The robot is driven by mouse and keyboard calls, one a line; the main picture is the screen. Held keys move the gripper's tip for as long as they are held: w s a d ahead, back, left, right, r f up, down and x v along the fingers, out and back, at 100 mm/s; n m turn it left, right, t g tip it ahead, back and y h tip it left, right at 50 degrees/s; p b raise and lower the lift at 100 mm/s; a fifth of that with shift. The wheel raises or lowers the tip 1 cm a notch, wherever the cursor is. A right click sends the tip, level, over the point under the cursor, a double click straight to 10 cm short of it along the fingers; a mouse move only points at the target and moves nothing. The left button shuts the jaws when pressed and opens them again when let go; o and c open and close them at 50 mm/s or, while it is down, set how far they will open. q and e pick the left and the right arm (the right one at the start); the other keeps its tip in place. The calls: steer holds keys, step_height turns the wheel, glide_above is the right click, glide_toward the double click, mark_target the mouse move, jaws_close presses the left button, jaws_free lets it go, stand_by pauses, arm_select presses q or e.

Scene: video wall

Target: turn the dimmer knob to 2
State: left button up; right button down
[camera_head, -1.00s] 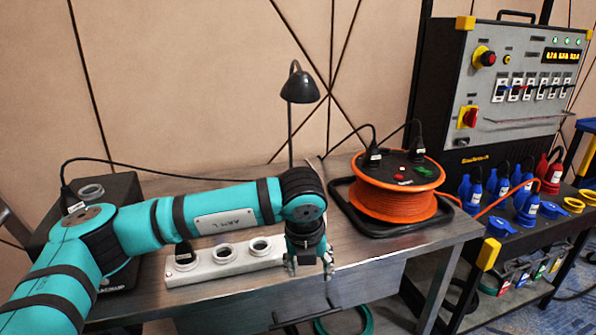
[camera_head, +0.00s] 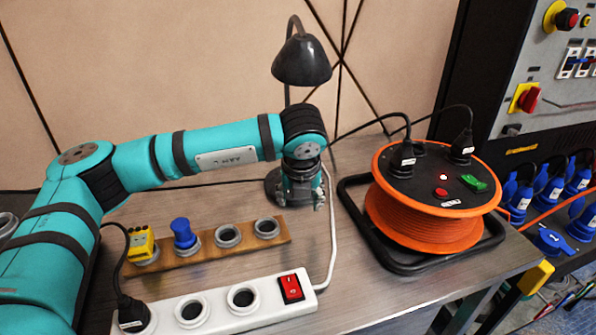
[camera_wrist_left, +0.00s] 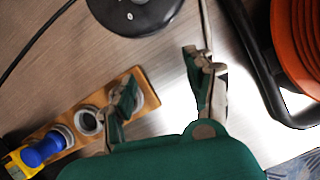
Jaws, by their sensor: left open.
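I cannot make out for certain which thing is the dimmer knob; no dial with readable numbers shows. A black desk lamp (camera_head: 301,62) stands behind my left gripper (camera_head: 304,203). Its round dark base also shows at the top of the left wrist view (camera_wrist_left: 133,14), with small pale marks on it. My left gripper is open and empty, in front of the lamp and near the right end of a wooden socket board (camera_head: 205,248). In the left wrist view its fingers (camera_wrist_left: 165,88) are spread, one over the board's end. My right gripper is not in view.
The wooden board holds a blue plug (camera_head: 183,234) and a yellow device (camera_head: 141,244). A white power strip (camera_head: 215,306) with a red switch (camera_head: 291,288) lies in front. An orange cable reel (camera_head: 425,215) stands to the right. Cables cross the metal table.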

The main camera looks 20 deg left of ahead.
arm_select(q)
steer(key=w+a, duration=0.1)
steer(key=w, duration=0.2)
steer(key=w+a, duration=0.1)
steer(key=w, duration=0.2)
steer(key=w+a, duration=0.1)
steer(key=w, duration=0.2)
steer(key=shift+w+a+p, duration=0.15)
steer(key=shift+w+p, duration=0.2)
steer(key=shift+w, duration=0.05)
steer(key=shift+f, duration=0.7)
steer(key=shift+x, duration=0.8)
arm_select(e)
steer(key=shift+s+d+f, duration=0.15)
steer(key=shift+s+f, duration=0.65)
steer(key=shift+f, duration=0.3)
arm_select(q)
steer(key=shift+c, duration=0.3)
jaws_close()
steer(key=shift+a, duration=0.1)
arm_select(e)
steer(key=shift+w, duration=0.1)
